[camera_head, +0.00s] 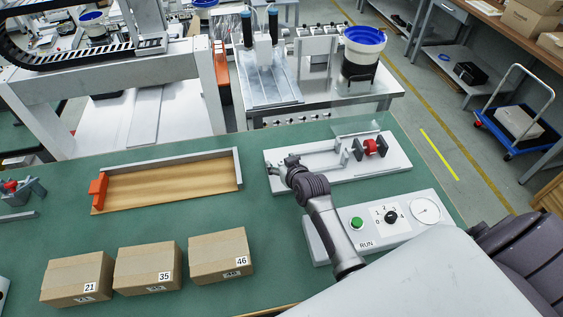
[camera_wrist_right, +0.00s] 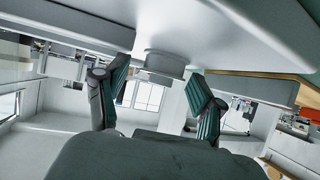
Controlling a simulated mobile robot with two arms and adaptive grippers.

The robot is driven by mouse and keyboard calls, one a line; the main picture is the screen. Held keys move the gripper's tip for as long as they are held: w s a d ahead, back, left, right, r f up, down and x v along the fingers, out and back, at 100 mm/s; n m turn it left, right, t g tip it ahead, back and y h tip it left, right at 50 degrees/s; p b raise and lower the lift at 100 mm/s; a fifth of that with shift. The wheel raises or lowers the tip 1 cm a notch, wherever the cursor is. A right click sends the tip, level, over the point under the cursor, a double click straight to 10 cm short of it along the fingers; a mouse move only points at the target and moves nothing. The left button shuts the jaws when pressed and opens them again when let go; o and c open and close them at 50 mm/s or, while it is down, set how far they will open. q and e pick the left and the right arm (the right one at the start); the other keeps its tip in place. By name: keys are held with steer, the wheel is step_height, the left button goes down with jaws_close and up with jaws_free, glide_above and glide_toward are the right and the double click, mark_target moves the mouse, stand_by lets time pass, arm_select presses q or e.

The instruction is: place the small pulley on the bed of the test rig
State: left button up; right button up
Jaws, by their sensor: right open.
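The test rig's bed (camera_head: 400,165) is a white plate on the green table, right of centre in the head view. My right gripper (camera_head: 283,168) is low over the bed's left end, its fingers apart. In the right wrist view a pale round flanged piece, likely the small pulley (camera_wrist_right: 164,65), shows between the open fingertips (camera_wrist_right: 160,82). It appears to rest against the white bed surface, and neither finger visibly touches it. In the head view the gripper hides that piece. My left gripper is not in view.
A red roller (camera_head: 371,146) sits in brackets on the bed's right part. A control box (camera_head: 425,235) with a green button and gauge stands in front. A wooden tray (camera_head: 170,187) and several cartons (camera_head: 220,255) occupy the table's left. Bare green tabletop lies between.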

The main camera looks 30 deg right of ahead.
steer(key=shift+r, duration=0.1)
steer(key=v, duration=1.2)
steer(key=shift+p, duration=0.3)
